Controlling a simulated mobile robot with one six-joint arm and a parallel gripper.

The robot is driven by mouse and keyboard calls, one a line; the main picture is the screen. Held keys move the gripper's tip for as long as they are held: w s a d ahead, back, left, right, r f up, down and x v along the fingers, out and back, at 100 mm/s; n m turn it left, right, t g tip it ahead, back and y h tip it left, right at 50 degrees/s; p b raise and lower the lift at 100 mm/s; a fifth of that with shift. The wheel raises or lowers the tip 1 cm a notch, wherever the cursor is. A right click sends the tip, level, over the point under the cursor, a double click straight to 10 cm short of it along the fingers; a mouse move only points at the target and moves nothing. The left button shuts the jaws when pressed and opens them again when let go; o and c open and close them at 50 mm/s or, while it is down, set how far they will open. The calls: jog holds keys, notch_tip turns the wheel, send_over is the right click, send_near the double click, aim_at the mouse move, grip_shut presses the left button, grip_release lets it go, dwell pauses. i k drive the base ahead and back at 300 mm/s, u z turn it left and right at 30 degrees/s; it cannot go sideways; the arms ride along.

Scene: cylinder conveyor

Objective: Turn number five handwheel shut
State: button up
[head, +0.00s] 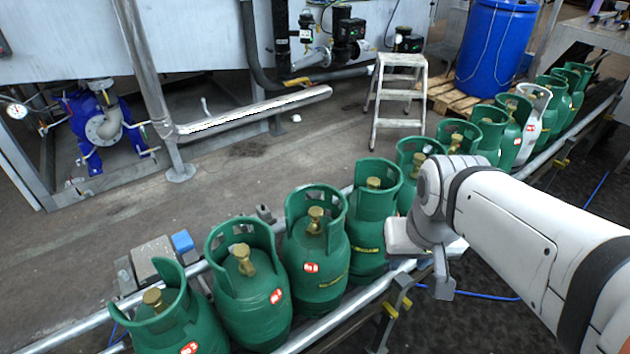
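A row of green gas cylinders with brass valve handwheels stands on the conveyor, running from lower left to upper right. Red number labels show on several, but they are too small to read surely. Counting from the near end, the fifth cylinder (407,187) stands just left of my arm, with its brass handwheel (418,160) inside its collar. My arm hides part of its body, and I cannot read a number on it. My gripper (442,287) hangs at the arm's end, to the right of the fourth cylinder (371,228) and apart from the handwheels. Its fingers are not clear enough to judge.
The conveyor rail (345,318) runs along the row. One white cylinder (532,120) stands among the far green ones. A step stool (398,95), a blue drum (497,48) on a pallet and a blue pump (95,122) stand behind. Bare floor lies between.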

aim_at(316, 213)
jog(key=u, duration=1.1)
jog(key=k, duration=1.1)
jog(key=z, duration=0.6)
jog(key=i, duration=1.5)
jog(key=z, duration=0.05)
